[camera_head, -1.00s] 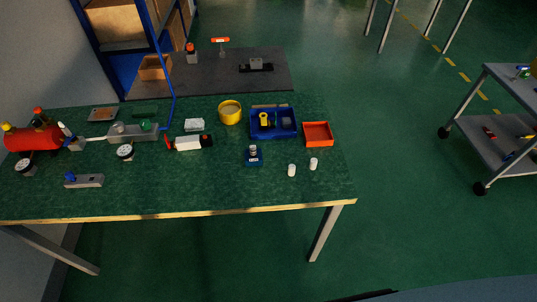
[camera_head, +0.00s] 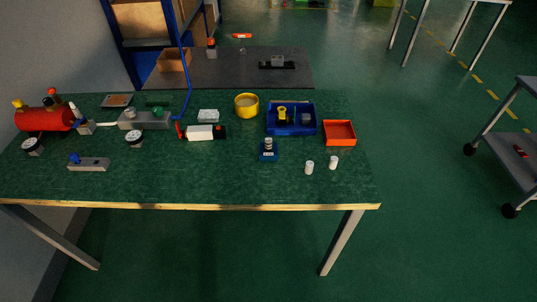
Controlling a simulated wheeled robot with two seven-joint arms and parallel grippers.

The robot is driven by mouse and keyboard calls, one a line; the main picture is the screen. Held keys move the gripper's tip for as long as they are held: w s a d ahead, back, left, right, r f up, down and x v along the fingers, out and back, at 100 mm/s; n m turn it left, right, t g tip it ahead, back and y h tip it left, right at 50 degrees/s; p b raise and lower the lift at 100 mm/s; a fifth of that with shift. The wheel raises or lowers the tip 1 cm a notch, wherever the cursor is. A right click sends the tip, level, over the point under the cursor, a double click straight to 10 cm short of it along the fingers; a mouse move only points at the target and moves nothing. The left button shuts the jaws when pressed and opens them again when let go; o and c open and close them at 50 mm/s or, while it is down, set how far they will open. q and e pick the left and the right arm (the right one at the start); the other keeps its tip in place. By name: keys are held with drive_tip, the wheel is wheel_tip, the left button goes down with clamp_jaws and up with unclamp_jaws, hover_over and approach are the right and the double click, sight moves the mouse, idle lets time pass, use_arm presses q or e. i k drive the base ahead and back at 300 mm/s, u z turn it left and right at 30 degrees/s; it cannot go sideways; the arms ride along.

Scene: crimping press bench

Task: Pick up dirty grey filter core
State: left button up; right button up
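Two small pale cylinders stand upright on the green bench top near its front right, a left one (camera_head: 309,168) and a right one (camera_head: 333,162). They look like filter cores, but both appear whitish, and I cannot tell which one is dirty grey. A small blue block (camera_head: 268,154) with a grey round top stands to their left. A blue tray (camera_head: 291,132) behind them holds a yellow part and a grey part. Neither of my grippers is in view.
An orange-red tray (camera_head: 339,133) sits at the bench's right edge (camera_head: 374,190). A yellow round container (camera_head: 246,106), a white-and-black device (camera_head: 205,132), gauges and a red tank (camera_head: 44,119) stand further left. A cart (camera_head: 520,150) is at far right. The front middle of the bench is clear.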

sight(267, 140)
drive_tip(key=z, duration=2.35)
drive_tip(key=i, duration=1.45)
drive_tip(key=u, duration=3.35)
